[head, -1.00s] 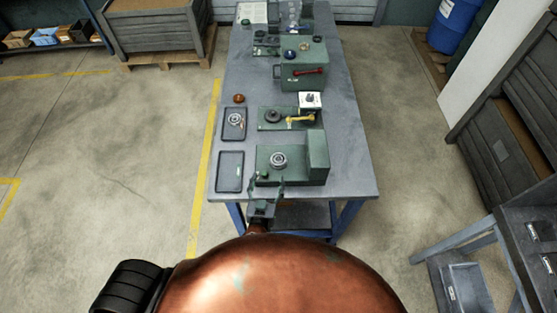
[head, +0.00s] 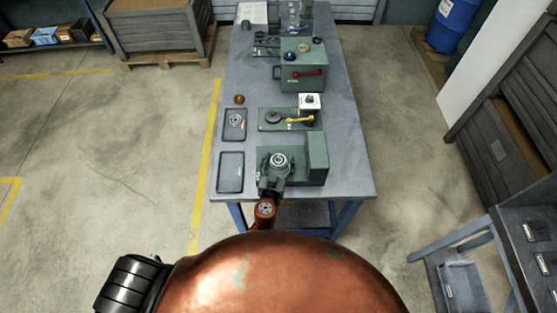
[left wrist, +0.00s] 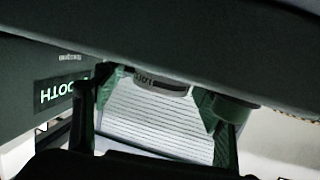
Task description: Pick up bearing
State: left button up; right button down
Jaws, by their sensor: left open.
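A silvery ring bearing (head: 279,160) sits on the green machine (head: 318,148) at the near end of the table. A similar bearing (head: 235,119) lies in the farther dark tray (head: 236,136). My left gripper (head: 276,171) is open at the near side of the machine, its fingers reaching toward the bearing there. In the left wrist view the green finger pads of the gripper (left wrist: 163,104) stand apart, with a metal ring with lettering (left wrist: 155,82) partly visible between them. Its upper part is hidden by a dark shape. I cannot tell whether the fingers touch it. My right gripper is not in view.
An empty dark tray (head: 231,172) lies left of the machine. Behind are a green plate with a yellow handle (head: 299,120), an orange knob (head: 239,99) and a green box with a red lever (head: 311,74). The table's right side (head: 346,145) is clear.

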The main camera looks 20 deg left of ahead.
pick_arm(q)
jog(key=shift+w, duration=0.2)
jog(key=shift+c, duration=0.6)
jog(key=c, duration=1.5)
